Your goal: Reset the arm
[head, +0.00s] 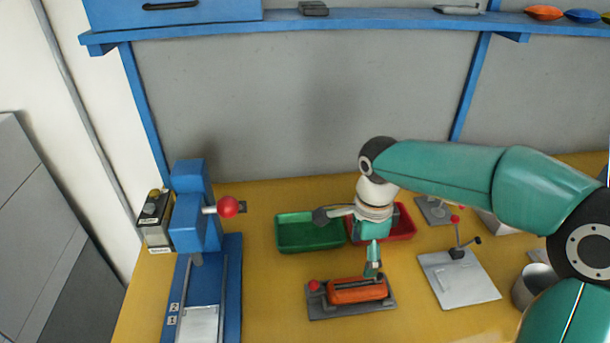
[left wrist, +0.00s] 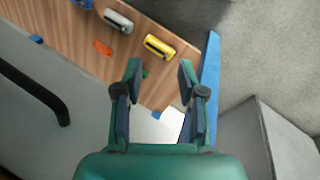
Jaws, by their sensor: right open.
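My right arm (head: 450,165) comes in from the right in the head view and bends down over the bench. My right gripper (head: 373,266) points down at the right part of an orange block (head: 352,291) in a grey fixture (head: 330,309) with a red knob. It is open; whether it touches the block I cannot tell. My left gripper (left wrist: 160,82) shows only in the left wrist view. Its two fingers stand wide apart with nothing between them. A wooden surface with a yellow item (left wrist: 159,46), a grey item (left wrist: 118,21) and an orange piece (left wrist: 102,47) lies beyond them.
A blue press (head: 196,215) with a red ball handle stands left on the yellow bench (head: 262,285). A green tray (head: 308,246) and a red tray (head: 404,225) lie behind the fixture. A clamp plate (head: 458,281) and a metal cup (head: 532,286) are right. A blue shelf (head: 360,22) runs above.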

